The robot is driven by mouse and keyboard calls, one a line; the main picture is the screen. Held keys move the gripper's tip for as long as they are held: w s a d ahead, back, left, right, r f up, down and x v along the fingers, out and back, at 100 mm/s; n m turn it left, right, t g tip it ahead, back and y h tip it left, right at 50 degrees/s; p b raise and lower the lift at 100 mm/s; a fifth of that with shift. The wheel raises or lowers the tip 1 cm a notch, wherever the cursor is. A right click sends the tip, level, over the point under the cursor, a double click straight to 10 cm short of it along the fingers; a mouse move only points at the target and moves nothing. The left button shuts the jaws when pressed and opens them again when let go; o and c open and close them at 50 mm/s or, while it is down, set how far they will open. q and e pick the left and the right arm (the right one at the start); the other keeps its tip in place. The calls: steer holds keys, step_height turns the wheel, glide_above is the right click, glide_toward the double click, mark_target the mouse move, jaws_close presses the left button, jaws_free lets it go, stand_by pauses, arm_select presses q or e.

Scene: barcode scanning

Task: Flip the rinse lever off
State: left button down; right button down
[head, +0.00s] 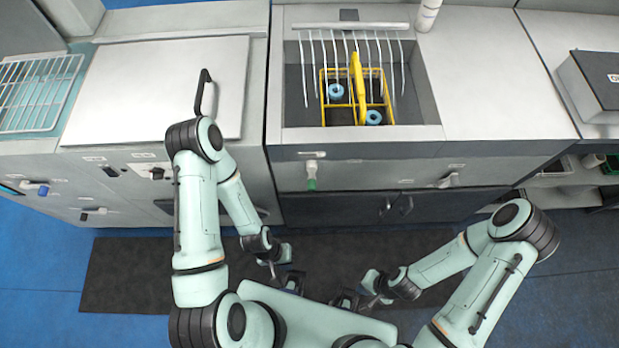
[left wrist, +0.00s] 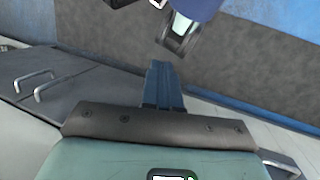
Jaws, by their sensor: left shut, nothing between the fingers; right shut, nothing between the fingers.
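On the sink front in the head view are two handles: a lever with a green tip (head: 312,176) pointing down at the left, and a pale lever (head: 447,181) lying roughly sideways at the right. Their labels are too small to read, so I cannot tell which is the rinse lever. White streams (head: 397,55) come from a bar (head: 350,26) into the sink basin (head: 427,100). My left gripper (head: 292,283) is shut and empty, low in front of the counter, away from both levers; its fingers show in the left wrist view (left wrist: 162,85). My right gripper (head: 346,301) is shut and empty nearby.
A yellow carrier (head: 357,85) with blue-ringed items stands in the basin. A closed steel lid with a black handle (head: 204,90) is left of it, then a wire rack (head: 38,90). A black box (head: 595,80) sits at the right. Dark cabinet doors (head: 350,208) are below the sink.

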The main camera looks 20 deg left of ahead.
mark_target(312, 179)
arm_select(q)
steer(key=w+a+r+t, duration=0.3)
steer(key=w+a+r, duration=0.1)
steer(key=w+r, duration=0.4)
steer(key=w+a+r+m+t+p, duration=0.1)
steer(key=w+a+r+t, duration=0.2)
steer(key=w+r, duration=0.5)
step_height(312, 179, up, 6)
steer(key=shift+a+f+p, duration=0.2)
steer(key=shift+a+p, duration=0.1)
steer(key=shift+a, duration=0.15)
arm_select(e)
steer(key=shift+w+r, duration=0.65)
steer(key=shift+r, duration=0.35)
